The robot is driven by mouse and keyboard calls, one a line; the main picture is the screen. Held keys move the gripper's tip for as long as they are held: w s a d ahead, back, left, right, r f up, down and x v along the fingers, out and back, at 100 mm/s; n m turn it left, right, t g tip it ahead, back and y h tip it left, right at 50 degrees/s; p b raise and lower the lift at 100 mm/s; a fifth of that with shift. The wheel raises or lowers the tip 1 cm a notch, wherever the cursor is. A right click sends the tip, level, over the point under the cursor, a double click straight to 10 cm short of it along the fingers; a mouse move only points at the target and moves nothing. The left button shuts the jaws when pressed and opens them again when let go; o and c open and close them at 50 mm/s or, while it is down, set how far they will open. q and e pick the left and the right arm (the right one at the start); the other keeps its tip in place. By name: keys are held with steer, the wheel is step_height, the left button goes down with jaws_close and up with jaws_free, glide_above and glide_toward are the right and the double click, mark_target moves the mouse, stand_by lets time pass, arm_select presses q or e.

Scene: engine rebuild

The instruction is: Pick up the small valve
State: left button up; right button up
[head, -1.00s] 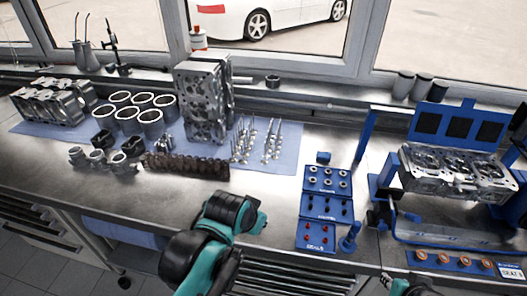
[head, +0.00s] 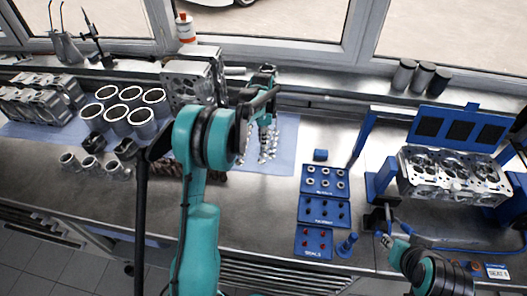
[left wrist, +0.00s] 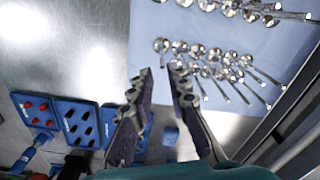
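Several metal valves stand or lie in rows on the blue mat (head: 285,130). In the head view my left arm partly hides these valves (head: 270,152). In the left wrist view a cluster of smaller-looking valves (left wrist: 198,52) lies just beyond the fingertips, and a row of larger-looking valves (left wrist: 252,8) lies at the top edge. I cannot tell for sure which one is the small valve. My left gripper (head: 264,122) is over the valves, and its fingers (left wrist: 162,72) are apart with nothing between them. My right gripper (head: 386,238) is low at the right, too small to read.
Blue trays of small parts (head: 322,210) sit right of the mat. A cylinder head (head: 452,172) rests in a blue stand at the right. Cylinder liners (head: 117,121) and an upright engine block (head: 192,82) stand left and behind.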

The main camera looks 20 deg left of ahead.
mark_target(261, 159)
arm_select(q)
steer(key=f, duration=0.5)
steer(key=f+b, duration=0.1)
steer(key=f, duration=0.2)
steer(key=shift+w+a, duration=0.1)
steer(key=shift+a, duration=0.2)
steer(key=shift+r, duration=0.1)
jaws_close()
